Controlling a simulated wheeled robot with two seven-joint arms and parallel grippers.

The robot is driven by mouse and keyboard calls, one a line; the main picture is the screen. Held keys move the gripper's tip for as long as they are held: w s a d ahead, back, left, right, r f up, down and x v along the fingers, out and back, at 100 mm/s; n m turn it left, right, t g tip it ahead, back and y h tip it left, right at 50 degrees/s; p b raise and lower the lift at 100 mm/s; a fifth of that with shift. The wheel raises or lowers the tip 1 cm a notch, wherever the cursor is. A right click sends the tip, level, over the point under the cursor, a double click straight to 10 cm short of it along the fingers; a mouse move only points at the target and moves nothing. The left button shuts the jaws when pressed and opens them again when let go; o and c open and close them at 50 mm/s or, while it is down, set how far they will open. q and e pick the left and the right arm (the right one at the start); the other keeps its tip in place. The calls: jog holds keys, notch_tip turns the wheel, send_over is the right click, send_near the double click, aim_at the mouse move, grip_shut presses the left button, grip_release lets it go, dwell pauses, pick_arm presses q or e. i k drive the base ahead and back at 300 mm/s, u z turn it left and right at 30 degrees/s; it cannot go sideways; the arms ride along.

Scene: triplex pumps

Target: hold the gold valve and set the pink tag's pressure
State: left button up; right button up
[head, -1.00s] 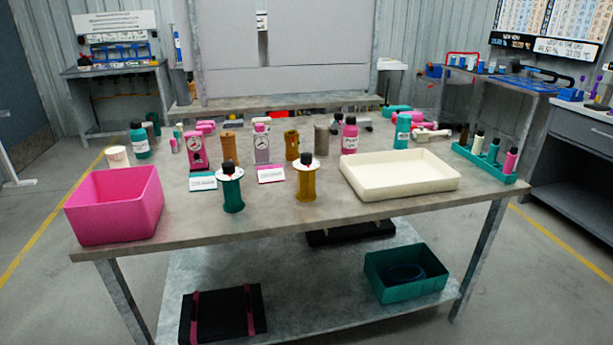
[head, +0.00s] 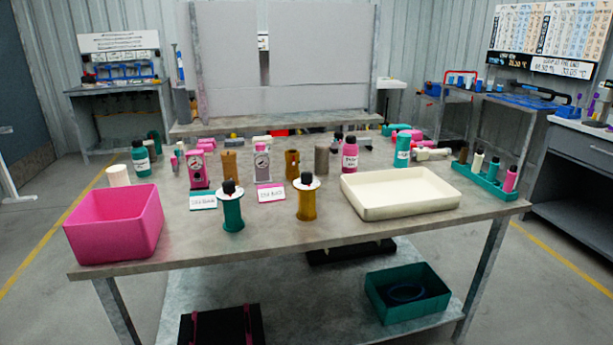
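The gold valve (head: 307,202) stands upright on the table, near the front and right of centre, with a white disc and a black knob on top. A teal valve (head: 232,211) of the same shape stands to its left. The pink tag (head: 272,195) lies between and behind them, its text too small to read surely. A teal-edged tag (head: 203,202) lies left of the teal valve. A grey gauge unit (head: 262,168) stands behind the pink tag and a pink gauge unit (head: 198,170) behind the teal-edged one. Neither of my grippers shows.
A pink bin (head: 114,226) stands at the table's front left, a cream tray (head: 400,193) at right. A teal rack (head: 487,178) holds several bottles at the right end. Cylinders and bottles stand behind the valves. The front strip of table (head: 270,238) is clear.

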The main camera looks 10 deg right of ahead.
aim_at(306, 178)
jog(key=k, duration=0.65)
jog(key=z, duration=0.9)
jog(key=i, duration=1.45)
jog(key=u, duration=0.6)
